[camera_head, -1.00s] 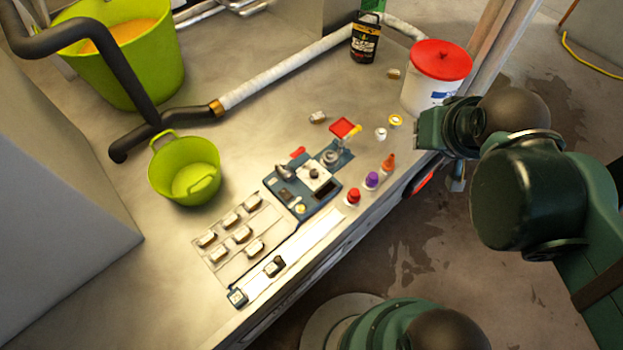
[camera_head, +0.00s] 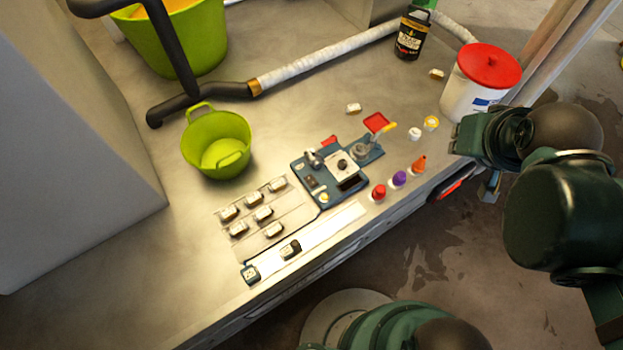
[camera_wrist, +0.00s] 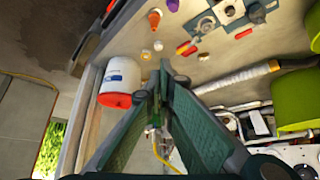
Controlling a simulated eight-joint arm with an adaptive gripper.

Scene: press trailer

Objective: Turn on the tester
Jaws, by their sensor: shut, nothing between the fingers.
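The tester seems to be the blue device (camera_head: 338,172) on the metal bench, with a light panel, a dark knob, a small lever and a yellow button. A blue-grey section with a round metal part adjoins it at the right. Part of it shows upside down at the top of the wrist view (camera_wrist: 228,12). My gripper (camera_wrist: 163,68) is shut and empty, its green fingers meeting at the tips.
Red, purple and orange small bottles (camera_head: 399,179) stand along the bench's front edge beside the device. A white bucket with a red lid (camera_head: 490,68) stands at the right end.

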